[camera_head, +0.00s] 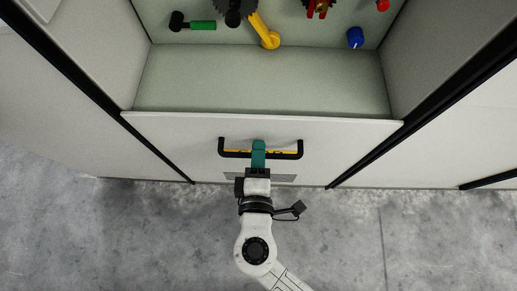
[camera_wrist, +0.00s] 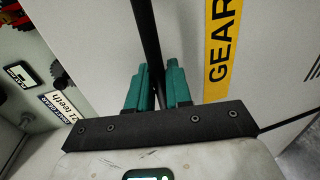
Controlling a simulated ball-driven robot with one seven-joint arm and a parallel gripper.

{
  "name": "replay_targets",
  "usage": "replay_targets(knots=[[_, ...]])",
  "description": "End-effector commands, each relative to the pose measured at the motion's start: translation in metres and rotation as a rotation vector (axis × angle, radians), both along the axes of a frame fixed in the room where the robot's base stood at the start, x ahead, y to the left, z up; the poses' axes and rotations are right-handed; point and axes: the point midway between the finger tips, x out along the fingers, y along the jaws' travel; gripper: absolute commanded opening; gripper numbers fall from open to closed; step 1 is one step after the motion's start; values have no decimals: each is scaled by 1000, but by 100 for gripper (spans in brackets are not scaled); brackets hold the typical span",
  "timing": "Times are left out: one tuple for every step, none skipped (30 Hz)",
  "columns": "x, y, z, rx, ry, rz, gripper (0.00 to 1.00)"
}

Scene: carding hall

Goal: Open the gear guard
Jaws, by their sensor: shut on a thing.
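The gear guard is a pale front panel (camera_head: 175,135) with a black bar handle (camera_head: 289,156) and a yellow label behind the bar. In the wrist view the label (camera_wrist: 221,50) reads "GEAR", and the handle (camera_wrist: 146,40) runs between my teal fingers. My gripper (camera_head: 258,147) is shut on the handle near its middle; the fingers also show in the wrist view (camera_wrist: 158,88). Above the panel's top edge the recess behind it is visible, with gears on its back wall. How far the panel has moved, I cannot tell.
In the recess are a green-handled hammer (camera_head: 199,25), a yellow lever (camera_head: 264,32), a blue knob (camera_head: 355,38) and red parts (camera_head: 319,8). Its ledge (camera_head: 260,80) is bare. Black posts flank the panel. The grey concrete floor (camera_head: 120,235) in front is clear.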

Motion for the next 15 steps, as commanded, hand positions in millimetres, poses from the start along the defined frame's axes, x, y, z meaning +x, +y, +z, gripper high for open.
replay_targets(knots=[[-1,0,-15,-3,5,0,0],[-1,0,-18,-2,5,-1,0],[-1,0,-22,-2,5,-1,0],[-1,0,-24,-2,5,0,0],[-1,0,-26,-2,5,0,0],[-1,0,-28,-2,5,0,0],[-1,0,-29,-2,5,0,0],[-1,0,-30,-2,5,0,0],[-1,0,-31,-2,5,0,0],[-1,0,-31,-2,4,0,0],[-1,0,-32,-2,4,0,0],[-1,0,-32,-2,4,1,0],[-1,0,-32,-2,4,1,0],[-1,0,-32,-2,4,1,0],[-2,0,-32,-2,4,1,0]])
